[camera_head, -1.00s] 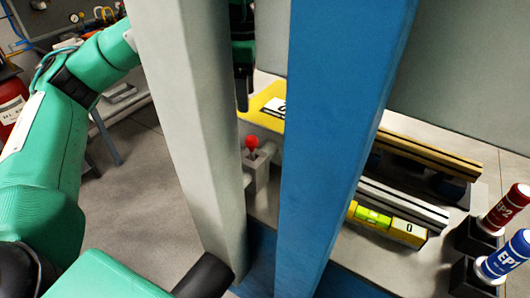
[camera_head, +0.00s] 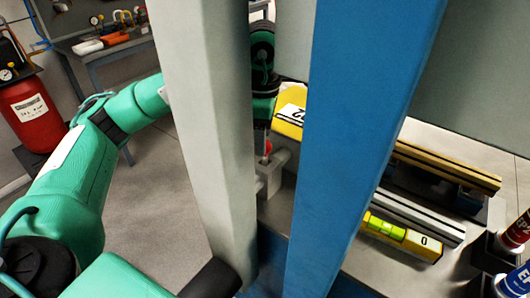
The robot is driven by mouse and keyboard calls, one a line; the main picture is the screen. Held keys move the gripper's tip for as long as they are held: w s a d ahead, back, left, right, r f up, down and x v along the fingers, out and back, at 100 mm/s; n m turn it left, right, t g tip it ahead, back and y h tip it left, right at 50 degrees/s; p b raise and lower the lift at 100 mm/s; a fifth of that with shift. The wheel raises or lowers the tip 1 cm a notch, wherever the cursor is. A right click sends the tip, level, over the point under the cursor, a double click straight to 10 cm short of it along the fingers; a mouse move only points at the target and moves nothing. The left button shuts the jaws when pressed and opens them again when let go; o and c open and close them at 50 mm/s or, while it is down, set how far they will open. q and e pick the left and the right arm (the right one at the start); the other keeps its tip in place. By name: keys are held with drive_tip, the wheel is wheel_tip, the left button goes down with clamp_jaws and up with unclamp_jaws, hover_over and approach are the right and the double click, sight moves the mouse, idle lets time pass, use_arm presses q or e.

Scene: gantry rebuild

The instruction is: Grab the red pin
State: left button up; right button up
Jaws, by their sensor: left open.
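The red pin (camera_head: 267,147) stands upright in a light grey block (camera_head: 269,178), seen through the gap between a grey post and a blue post. My left arm passes behind the grey post. My left gripper (camera_head: 263,138) points down in that gap, with its open fingertips at the height of the red head and very close to it. A finger partly covers the pin, and I cannot tell whether they touch. The grey post may hide part of the gripper. My right gripper is not in view.
The grey post (camera_head: 210,130) and blue post (camera_head: 355,130) stand close in front. To the right are a yellow-black bar (camera_head: 448,168), a yellow level with a green vial (camera_head: 388,228), and red and blue cylinders (camera_head: 516,232). A red extinguisher (camera_head: 32,115) stands far left.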

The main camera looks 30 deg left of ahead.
sight(265, 160)
use_arm(q)
drive_tip(key=shift+d+f+p, duration=0.2)
drive_tip(key=shift+f+p, duration=0.15)
drive_tip(key=shift+f, duration=1.55)
drive_tip(key=c, duration=1.1)
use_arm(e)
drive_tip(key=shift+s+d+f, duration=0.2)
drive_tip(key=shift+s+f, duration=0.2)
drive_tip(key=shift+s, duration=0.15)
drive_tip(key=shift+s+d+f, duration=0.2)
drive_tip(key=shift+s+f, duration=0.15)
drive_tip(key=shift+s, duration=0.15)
use_arm(q)
drive_tip(key=shift+o, duration=0.2)
drive_tip(key=shift+w+r, duration=0.1)
